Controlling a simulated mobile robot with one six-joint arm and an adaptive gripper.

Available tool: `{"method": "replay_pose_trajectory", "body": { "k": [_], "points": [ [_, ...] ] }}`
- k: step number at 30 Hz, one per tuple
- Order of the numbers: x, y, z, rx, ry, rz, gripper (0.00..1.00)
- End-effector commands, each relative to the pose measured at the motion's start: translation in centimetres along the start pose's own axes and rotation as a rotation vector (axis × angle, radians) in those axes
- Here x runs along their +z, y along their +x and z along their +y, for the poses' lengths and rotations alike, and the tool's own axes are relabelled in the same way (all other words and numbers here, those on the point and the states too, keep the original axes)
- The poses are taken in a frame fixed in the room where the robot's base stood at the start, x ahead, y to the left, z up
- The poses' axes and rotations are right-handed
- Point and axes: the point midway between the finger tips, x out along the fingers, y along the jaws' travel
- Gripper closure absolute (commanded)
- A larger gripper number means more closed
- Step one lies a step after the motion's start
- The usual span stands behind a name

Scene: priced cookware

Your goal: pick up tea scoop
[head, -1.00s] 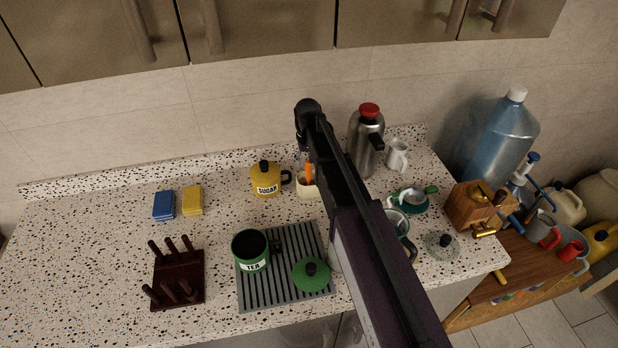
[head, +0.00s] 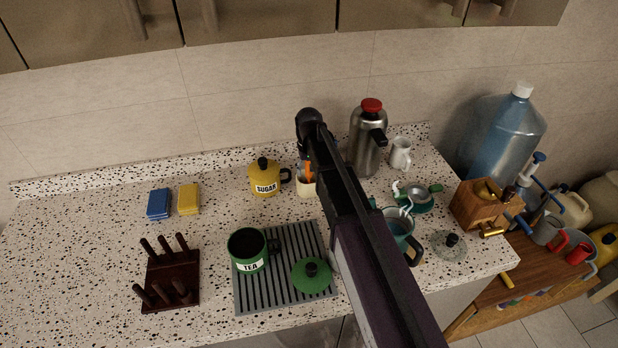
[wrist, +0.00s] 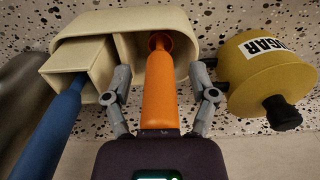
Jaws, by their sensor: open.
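An orange-handled utensil (wrist: 160,88), which seems to be the tea scoop, stands in a cream two-part holder (wrist: 180,22).
A blue-handled utensil (wrist: 62,118) leans in the holder's other part. The yellow sugar pot (wrist: 262,72) stands close beside my gripper. The steel flask (head: 365,140) is right of my arm. The green tea pot (head: 246,246) stands on the ribbed mat (head: 262,296).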

Motion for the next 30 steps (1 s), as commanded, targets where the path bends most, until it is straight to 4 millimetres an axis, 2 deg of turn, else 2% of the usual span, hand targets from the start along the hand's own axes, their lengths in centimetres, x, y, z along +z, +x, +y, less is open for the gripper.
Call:
{"method": "replay_pose_trajectory", "body": {
  "k": [15, 22, 30],
  "points": [
    [0.0, -0.03, 0.05, 0.0, 0.001, 0.0, 0.26],
    [0.0, -0.03, 0.06, 0.0, 0.001, 0.0, 0.94],
    [-0.01, -0.03, 0.07, 0.0, 0.001, 0.0, 0.96]
  ]
}}
